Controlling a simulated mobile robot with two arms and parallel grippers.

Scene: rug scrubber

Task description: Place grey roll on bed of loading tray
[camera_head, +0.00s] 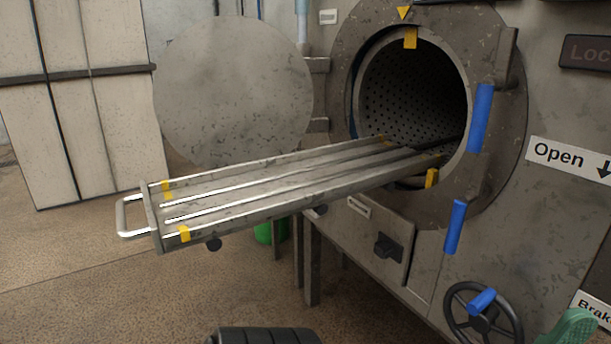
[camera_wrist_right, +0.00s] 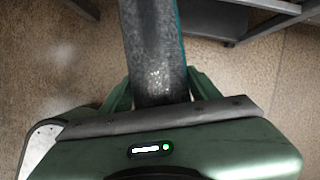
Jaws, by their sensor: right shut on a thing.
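The loading tray (camera_head: 285,192) sticks out of the open round chamber in the head view. It is a long metal bed with raised rails, yellow marks and a loop handle at its near left end. Its bed is bare. My right gripper (camera_wrist_right: 160,80) shows in the right wrist view with its green fingers on both sides of the grey roll (camera_wrist_right: 155,40). It is shut on the roll, which runs up out of the top of that view. My left gripper is not in view.
The round chamber door (camera_head: 232,90) stands open behind the tray. Blue handles (camera_head: 481,118) and a black handwheel (camera_head: 482,313) stick out at the chamber's right. A pale cabinet (camera_head: 85,110) stands at the back left. The floor left of the tray is clear.

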